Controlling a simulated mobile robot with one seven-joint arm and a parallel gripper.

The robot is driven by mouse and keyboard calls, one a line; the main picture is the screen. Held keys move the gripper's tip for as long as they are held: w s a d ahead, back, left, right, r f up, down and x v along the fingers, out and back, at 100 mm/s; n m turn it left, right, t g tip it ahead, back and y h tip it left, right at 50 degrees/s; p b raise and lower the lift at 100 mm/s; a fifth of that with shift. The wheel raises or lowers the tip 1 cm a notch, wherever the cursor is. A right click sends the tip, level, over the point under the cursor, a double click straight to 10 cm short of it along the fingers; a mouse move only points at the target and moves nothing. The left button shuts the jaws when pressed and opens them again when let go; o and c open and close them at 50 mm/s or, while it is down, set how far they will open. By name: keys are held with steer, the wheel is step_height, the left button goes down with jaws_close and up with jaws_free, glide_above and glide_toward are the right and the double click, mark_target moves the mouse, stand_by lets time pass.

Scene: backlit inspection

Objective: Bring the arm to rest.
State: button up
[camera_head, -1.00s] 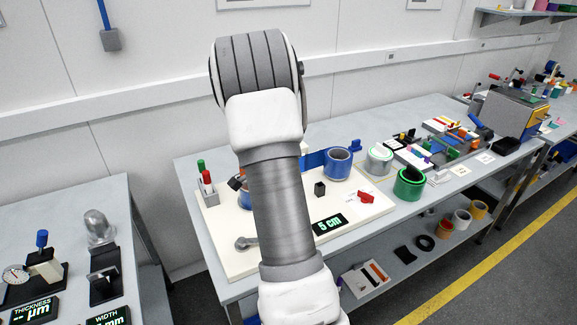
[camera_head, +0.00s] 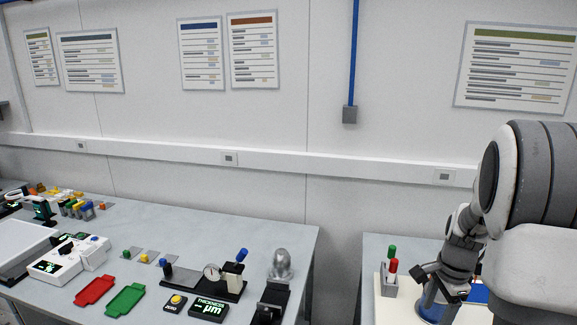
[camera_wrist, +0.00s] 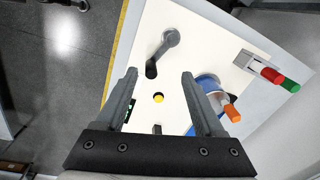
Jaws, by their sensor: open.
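My gripper (camera_wrist: 159,76) is open in the wrist view, with its two dark fingers apart and nothing between them. It hangs over a cream board (camera_wrist: 143,100). A grey knobbed handle (camera_wrist: 171,38) lies beyond the fingertips, and a small yellow button (camera_wrist: 158,98) shows between the fingers. A blue roll (camera_wrist: 207,84) with an orange-ended piece (camera_wrist: 231,112) is beside the right finger, partly hidden by it. In the head view my arm comes in at the right edge, bent down, with the gripper (camera_head: 437,276) above the blue roll (camera_head: 432,302).
A grey holder (camera_wrist: 248,60) with red and green markers stands on the board's right side. In the head view, a left bench carries a dial gauge stand (camera_head: 222,282), a red tray (camera_head: 95,290) and a green tray (camera_head: 126,299). A gap separates the two benches.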

steer(key=s+a+r+n+t, duration=0.1)
steer(key=s+a+r+n, duration=0.1)
steer(key=a+r+n, duration=0.45)
steer(key=s+a+r+n+t, duration=0.1)
steer(key=s+a+r+n, duration=0.4)
steer(key=s+a, duration=0.2)
steer(key=s+a+r+n+t, duration=0.2)
steer(key=s+a+r+n, duration=0.3)
steer(key=s, duration=0.4)
steer(key=shift+a+r+n+t, duration=0.15)
steer(key=shift+a+n+t, duration=0.15)
steer(key=shift+a+n, duration=0.55)
steer(key=shift+a, duration=0.2)
